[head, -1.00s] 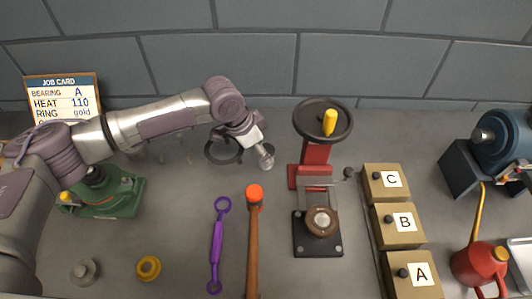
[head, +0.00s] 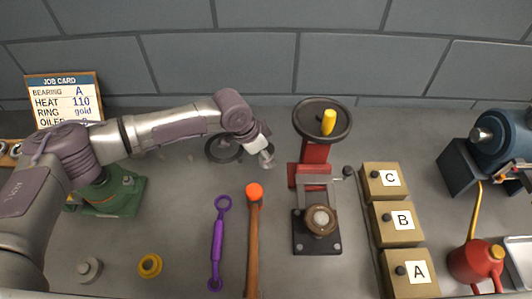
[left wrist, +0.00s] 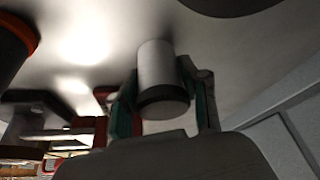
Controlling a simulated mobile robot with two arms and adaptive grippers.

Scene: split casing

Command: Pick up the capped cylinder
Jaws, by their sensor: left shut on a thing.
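The capped cylinder (left wrist: 156,64) shows in the left wrist view as a pale grey cylinder with a dark band near its near end. It sits between the two green-and-dark fingers of my left gripper (left wrist: 166,92), which is shut on it. In the head view my left gripper (head: 266,157) is small, behind the orange-tipped hammer and left of the red press. The cylinder is too small and blended with the fingers there to make out clearly. My right gripper is in neither view.
A dark ring-shaped stand (head: 221,149) is just left of the gripper. The red press (head: 314,155) with its handwheel (head: 322,120) stands close on the right. The hammer (head: 254,235) and purple wrench (head: 217,245) lie in front. Boxes (head: 382,182) line the right.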

